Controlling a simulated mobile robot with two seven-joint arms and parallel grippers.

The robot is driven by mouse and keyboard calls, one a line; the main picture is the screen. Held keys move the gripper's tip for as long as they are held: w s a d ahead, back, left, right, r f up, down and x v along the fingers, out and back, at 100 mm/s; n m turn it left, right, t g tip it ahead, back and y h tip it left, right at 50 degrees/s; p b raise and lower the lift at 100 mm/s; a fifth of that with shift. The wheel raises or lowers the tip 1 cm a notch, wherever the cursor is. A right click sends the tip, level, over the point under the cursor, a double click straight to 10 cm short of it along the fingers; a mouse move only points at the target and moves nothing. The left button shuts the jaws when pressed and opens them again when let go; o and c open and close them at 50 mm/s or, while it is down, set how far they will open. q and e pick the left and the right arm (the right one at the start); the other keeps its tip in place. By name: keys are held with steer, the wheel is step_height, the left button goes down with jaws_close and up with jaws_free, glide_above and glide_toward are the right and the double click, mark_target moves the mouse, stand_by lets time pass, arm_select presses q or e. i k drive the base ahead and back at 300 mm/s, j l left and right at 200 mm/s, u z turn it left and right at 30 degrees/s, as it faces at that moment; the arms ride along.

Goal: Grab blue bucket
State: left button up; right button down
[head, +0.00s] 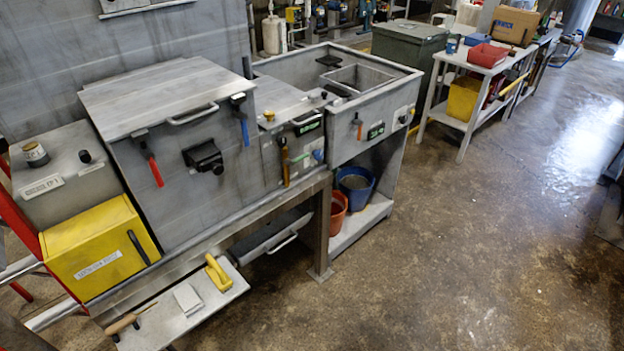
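A blue bucket (355,187) stands upright on the low shelf under the sink unit. Its top is open and grey-looking inside. A red-orange bucket (338,213) stands just in front and to the left of it, close beside it. The unit's body rises above both buckets, and a metal leg stands to their left. Neither of my grippers shows in the head view.
The grey compactor (180,150) with red and blue handles fills the left. A small shelf (190,310) with a yellow tool juts out low in front. A white table (470,125) stands at the back right. The wet floor (450,240) right of the buckets is clear.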

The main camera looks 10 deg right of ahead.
mark_target(356, 182)
steer(key=z, duration=0.7)
steer(key=i+l+u, duration=0.2)
steer(key=i+l, duration=0.6)
steer(key=i, duration=0.3)
steer(key=i+l+u, duration=0.2)
steer(key=i+l, duration=0.8)
steer(key=i+l+u, duration=0.15)
steer(key=i+l, duration=0.9)
steer(key=l, duration=0.15)
